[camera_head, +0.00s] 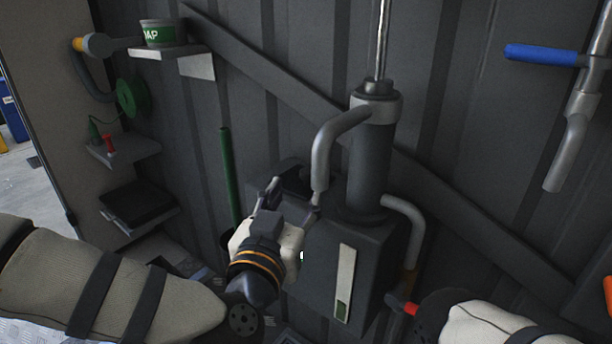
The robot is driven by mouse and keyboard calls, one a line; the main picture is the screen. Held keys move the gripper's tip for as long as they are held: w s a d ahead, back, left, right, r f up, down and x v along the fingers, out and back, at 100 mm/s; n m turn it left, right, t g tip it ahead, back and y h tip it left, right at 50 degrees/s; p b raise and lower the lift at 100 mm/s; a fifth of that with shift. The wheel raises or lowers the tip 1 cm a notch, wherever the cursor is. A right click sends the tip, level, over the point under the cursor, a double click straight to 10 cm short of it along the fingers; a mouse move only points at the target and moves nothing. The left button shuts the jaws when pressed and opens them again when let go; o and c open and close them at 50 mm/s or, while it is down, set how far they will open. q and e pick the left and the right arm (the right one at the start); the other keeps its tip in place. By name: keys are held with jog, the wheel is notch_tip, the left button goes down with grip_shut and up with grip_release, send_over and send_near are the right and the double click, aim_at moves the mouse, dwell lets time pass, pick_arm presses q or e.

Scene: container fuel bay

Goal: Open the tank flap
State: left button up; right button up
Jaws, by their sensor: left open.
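The dark grey tank (375,255) stands against the wall, with a pale level strip (344,283) on its front and a pump cylinder (369,155) on top. My left gripper (293,200) is open at the tank's upper left, its fingers pointing up and away. One finger is near the lower end of the bent grey spout (328,150); I cannot tell if they touch. A dark part (291,173) shows just behind the fingers; it may be the flap, but the gripper hides much of it.
A green rod (230,175) stands left of my gripper. Small shelves with a green soap tub (164,33), a green reel (132,97) and a dark tray (138,203) are at left. A blue-handled lever (541,54) is at upper right. A grey pipe (412,220) bends beside the tank.

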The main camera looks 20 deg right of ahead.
aim_at(306, 179)
pick_arm(q)
jog(key=b+x, duration=0.1)
jog(key=x, duration=0.7)
jog(key=shift+f+b, duration=0.2)
jog(key=shift+b, duration=0.15)
jog(key=shift+w+d+r, duration=0.15)
jog(key=shift+w+d, duration=0.1)
jog(key=shift+w, duration=0.25)
grip_shut()
